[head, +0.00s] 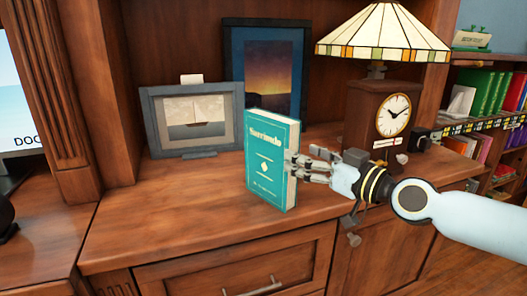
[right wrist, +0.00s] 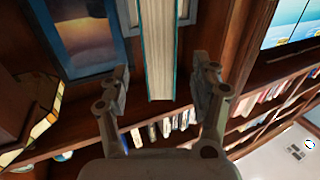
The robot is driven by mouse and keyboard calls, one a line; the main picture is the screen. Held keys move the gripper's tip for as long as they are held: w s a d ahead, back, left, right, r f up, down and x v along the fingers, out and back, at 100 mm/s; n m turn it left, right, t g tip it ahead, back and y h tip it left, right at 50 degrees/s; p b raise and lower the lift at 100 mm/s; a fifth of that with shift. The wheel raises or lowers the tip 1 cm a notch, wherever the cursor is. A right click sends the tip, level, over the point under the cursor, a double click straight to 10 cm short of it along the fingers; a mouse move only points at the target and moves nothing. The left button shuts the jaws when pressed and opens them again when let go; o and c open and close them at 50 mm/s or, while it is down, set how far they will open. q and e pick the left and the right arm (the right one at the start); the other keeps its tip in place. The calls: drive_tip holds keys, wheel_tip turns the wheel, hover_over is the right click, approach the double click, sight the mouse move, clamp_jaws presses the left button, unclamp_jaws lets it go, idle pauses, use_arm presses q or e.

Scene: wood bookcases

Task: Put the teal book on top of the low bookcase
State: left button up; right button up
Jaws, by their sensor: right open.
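The teal book (head: 270,165) stands upright on the wooden top of the low bookcase (head: 160,215), near its front edge. Its front cover faces the head camera. My right gripper (head: 305,168) is at the right side of the book, with its fingers pointing left at the page edge. In the right wrist view the book (right wrist: 158,50) shows its pages and two teal cover edges between the open fingers of the gripper (right wrist: 158,90), with a gap on each side. My left gripper is not in view.
Behind the book stand a framed ship picture (head: 195,118) and a framed sunset picture (head: 265,65). A clock (head: 385,110) and a stained-glass lamp (head: 383,35) stand to the right. Shelves of books (head: 490,100) are at the far right. The top left of the book is clear.

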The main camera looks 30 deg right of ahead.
sight(273, 138)
drive_tip(key=w, duration=0.4)
drive_tip(key=w+a+r, duration=0.1)
drive_tip(key=w, duration=0.1)
drive_tip(key=shift+w, duration=0.3)
drive_tip(key=shift+w+a+p, duration=0.25)
drive_tip(key=shift+w+p, duration=0.05)
drive_tip(key=shift+w, duration=1.3)
drive_tip(key=shift+c, duration=0.2)
drive_tip(key=c, duration=1.1)
clamp_jaws()
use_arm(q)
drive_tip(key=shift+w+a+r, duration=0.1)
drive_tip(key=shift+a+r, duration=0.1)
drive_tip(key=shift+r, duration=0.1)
use_arm(e)
drive_tip(key=shift+w+r, duration=0.1)
